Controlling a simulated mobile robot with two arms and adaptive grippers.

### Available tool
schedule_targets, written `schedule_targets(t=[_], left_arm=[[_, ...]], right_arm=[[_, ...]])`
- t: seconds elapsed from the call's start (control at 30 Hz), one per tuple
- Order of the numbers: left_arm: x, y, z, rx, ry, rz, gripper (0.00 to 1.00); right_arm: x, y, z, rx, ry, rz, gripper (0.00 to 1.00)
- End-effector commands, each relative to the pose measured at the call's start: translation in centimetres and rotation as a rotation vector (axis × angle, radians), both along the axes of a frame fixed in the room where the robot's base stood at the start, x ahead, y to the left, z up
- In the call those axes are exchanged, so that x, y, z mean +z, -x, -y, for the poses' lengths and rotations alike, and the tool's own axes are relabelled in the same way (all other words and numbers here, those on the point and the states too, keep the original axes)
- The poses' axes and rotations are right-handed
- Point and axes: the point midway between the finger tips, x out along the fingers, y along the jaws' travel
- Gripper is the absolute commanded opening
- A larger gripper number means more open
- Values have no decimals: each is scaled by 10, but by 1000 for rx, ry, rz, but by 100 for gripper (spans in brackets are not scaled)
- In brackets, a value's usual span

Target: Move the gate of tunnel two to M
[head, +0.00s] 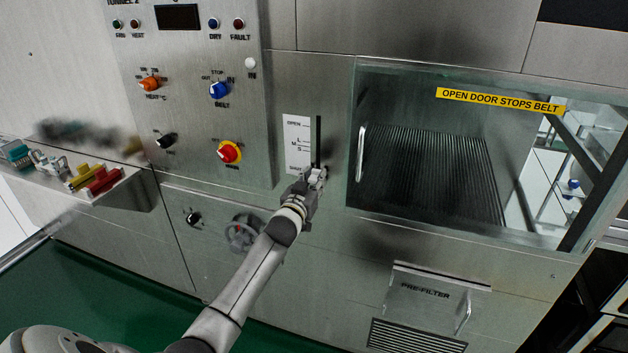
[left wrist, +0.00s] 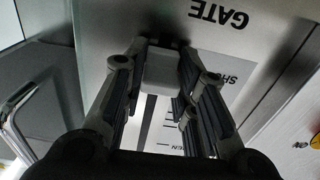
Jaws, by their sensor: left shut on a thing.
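The gate scale (head: 297,135) is a pale plate on the steel front, marked OPEN at the top, then L, M, S, with SHUT at the bottom. A dark vertical slot (head: 318,132) runs along its right side. My left gripper (head: 316,178) is at the lower end of the slot, near the SHUT mark. In the left wrist view, its fingers are closed on a pale block-shaped gate knob (left wrist: 161,70), beside the SHUT lettering and near the word GATE. The gripper hides most of the knob in the head view. My right gripper is not in view.
Right of the slot is a glass door with a handle (head: 361,153) and a yellow label (head: 498,101). The tunnel 2 panel with a blue knob (head: 219,90) and a red-yellow knob (head: 229,152) is to the left. A pre-filter cover (head: 428,293) is below right.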

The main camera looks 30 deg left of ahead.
Motion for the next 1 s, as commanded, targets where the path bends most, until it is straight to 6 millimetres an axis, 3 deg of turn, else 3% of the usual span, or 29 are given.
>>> schedule_targets(t=[0.27, 0.73, 1.0], left_arm=[[8, 0, 0, 0, 1, 1, 0], [82, -1, -1, 0, -2, 13, 0], [84, 0, 0, -1, -2, 9, 0]], right_arm=[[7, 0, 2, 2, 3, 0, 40], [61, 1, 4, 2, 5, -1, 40], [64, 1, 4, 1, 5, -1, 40]])
